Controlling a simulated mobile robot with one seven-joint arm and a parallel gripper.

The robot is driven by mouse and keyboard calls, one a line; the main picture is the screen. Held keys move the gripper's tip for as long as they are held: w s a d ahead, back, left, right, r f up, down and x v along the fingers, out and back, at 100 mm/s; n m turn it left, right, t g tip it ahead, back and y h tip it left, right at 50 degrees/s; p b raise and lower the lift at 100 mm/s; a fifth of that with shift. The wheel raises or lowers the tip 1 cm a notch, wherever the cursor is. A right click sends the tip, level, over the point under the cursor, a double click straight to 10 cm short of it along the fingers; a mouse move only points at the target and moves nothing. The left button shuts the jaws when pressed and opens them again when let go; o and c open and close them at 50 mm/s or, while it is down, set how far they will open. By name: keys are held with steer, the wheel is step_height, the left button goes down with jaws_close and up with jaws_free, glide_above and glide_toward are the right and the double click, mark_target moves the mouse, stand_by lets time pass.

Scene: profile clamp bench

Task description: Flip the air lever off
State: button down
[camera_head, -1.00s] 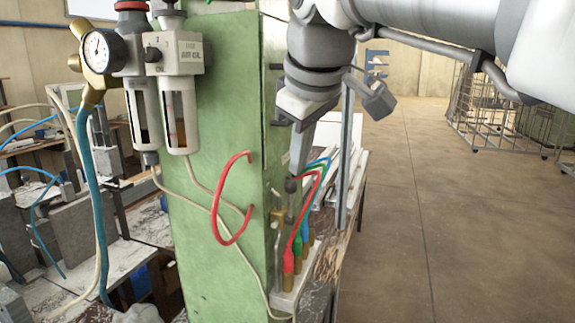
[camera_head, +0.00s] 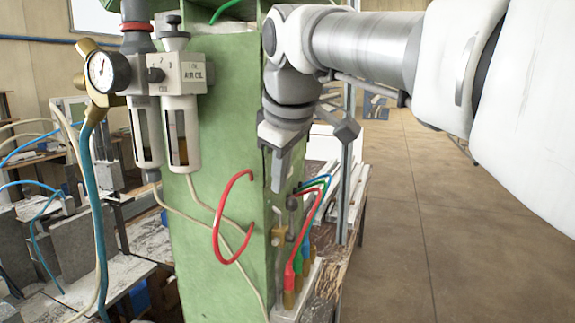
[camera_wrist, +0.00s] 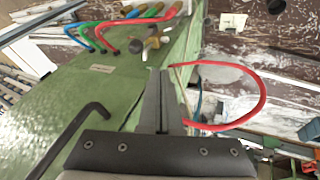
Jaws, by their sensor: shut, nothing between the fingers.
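A lever with a round black knob (camera_head: 292,203) stands on the right side of the green column, beside a brass fitting (camera_head: 278,236); it looks like the air lever. In the wrist view the black knob (camera_wrist: 136,46) shows beyond my fingertips, slightly left, next to the brass fitting (camera_wrist: 154,42). My gripper (camera_head: 276,188) is shut and empty, pointing down just left of and above the knob in the head view. In the wrist view my gripper (camera_wrist: 160,74) appears apart from the knob. Which position the lever is in is hard to tell.
Red, green and blue hoses (camera_head: 300,235) with coloured ends stand right of the lever. A red hose loop (camera_head: 222,225) sticks out of the green column (camera_head: 215,130). A black bent rod (camera_wrist: 78,128) is left of my fingers. An air-oil unit with gauge (camera_head: 103,70) is at left.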

mark_target(289, 200)
steer(key=w+d+f, duration=0.1)
steer(key=w+f, duration=0.4)
steer(key=shift+w+d+f+p, duration=0.2)
steer(key=shift+w+f+p, duration=0.05)
steer(key=shift+f+p, duration=0.1)
steer(key=shift+w+d+r+p, duration=0.15)
steer(key=shift+w+r+p, duration=0.15)
steer(key=shift+w+p, duration=0.15)
steer(key=shift+w+d+f, duration=0.1)
steer(key=shift+w, duration=0.2)
